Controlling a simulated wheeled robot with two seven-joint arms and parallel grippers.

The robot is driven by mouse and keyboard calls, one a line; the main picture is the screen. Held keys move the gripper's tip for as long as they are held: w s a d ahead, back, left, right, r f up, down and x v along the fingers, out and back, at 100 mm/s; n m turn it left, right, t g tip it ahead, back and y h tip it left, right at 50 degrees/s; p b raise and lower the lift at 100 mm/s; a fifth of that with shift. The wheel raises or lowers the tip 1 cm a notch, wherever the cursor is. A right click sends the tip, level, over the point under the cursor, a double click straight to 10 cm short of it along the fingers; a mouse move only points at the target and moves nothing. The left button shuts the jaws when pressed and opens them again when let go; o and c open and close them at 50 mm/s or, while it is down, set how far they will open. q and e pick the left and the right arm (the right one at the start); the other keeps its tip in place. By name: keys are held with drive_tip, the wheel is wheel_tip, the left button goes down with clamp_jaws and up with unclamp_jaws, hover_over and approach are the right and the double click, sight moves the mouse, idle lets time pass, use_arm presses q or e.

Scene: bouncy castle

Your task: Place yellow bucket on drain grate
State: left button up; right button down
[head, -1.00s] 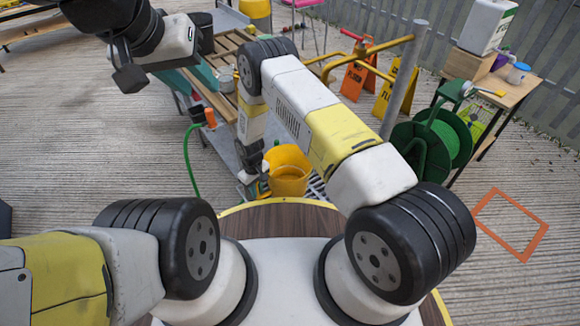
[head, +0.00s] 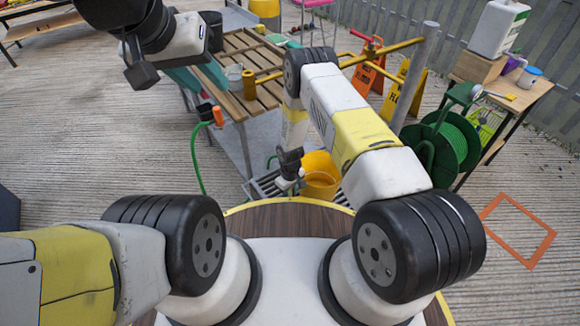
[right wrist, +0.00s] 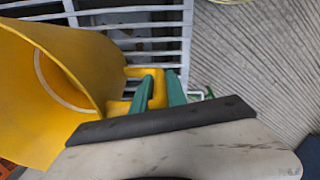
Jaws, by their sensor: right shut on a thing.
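The yellow bucket (head: 321,180) stands upright just beyond my round wooden-topped base in the head view. In the right wrist view the bucket (right wrist: 45,100) fills the left side. My right gripper (head: 287,184) is at its left side. In the right wrist view its green fingers (right wrist: 158,92) are shut on the bucket's yellow handle part. The drain grate (head: 262,187) has pale slats and shows left of the bucket; it also lies behind the fingers in the wrist view (right wrist: 155,18). Whether the bucket touches it is hidden.
A slatted wooden table (head: 240,62) stands behind the grate, with a green hose (head: 193,160) hanging by it. A metal post (head: 416,80), yellow rail, orange and yellow floor signs (head: 368,72) and a green hose reel (head: 445,140) are to the right. An orange square outline (head: 518,230) marks open floor.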

drive_tip(key=c, duration=1.3)
unclamp_jaws()
drive_tip(key=shift+f, duration=0.1)
